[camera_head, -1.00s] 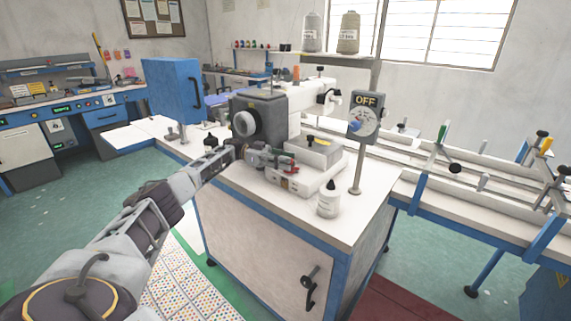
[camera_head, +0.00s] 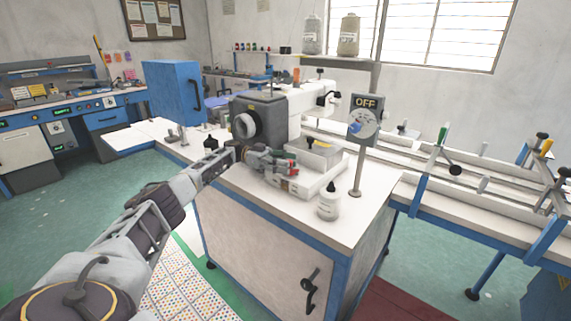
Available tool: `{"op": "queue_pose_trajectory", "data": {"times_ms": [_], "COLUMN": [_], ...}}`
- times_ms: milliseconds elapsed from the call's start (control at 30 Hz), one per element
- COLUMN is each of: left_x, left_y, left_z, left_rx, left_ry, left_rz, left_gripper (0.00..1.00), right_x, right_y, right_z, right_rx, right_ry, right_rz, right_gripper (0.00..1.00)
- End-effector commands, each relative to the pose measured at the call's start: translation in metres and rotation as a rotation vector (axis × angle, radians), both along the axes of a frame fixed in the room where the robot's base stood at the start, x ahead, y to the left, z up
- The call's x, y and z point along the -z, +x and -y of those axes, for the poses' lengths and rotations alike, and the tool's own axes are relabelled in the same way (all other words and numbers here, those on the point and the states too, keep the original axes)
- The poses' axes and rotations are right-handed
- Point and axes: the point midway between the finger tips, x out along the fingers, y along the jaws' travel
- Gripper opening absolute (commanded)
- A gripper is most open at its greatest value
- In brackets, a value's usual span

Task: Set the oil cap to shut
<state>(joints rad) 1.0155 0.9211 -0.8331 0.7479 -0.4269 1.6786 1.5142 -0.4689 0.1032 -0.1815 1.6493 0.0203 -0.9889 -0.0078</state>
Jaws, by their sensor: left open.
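A white bottle (camera_head: 328,203) with a dark pointed cap (camera_head: 331,186) stands upright on the white bench top near its front right corner. My right gripper is out of view.
The grey and white sewing machine (camera_head: 262,117) stands behind my left gripper. A post with an OFF sign and dial (camera_head: 364,122) rises right of the bottle. A small black bottle-like thing (camera_head: 210,143) is behind my left wrist. The bench's front right corner is clear.

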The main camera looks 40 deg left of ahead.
Motion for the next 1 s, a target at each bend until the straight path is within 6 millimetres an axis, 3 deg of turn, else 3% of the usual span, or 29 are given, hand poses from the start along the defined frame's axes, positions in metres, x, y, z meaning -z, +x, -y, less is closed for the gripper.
{"op": "queue_pose_trajectory", "data": {"times_ms": [367,1000], "left_x": [0.0,-0.001], "left_y": [-0.001,-0.006], "left_z": [0.0,0.004], "left_rx": [-0.019,-0.154], "left_ry": [0.001,0.002], "left_rz": [-0.001,-0.002], "left_gripper": [0.44,0.44], "right_x": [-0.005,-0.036], "right_y": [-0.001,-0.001], "right_z": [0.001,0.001], "right_rx": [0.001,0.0], "right_ry": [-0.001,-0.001], "right_rz": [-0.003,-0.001], "right_gripper": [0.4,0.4]}}
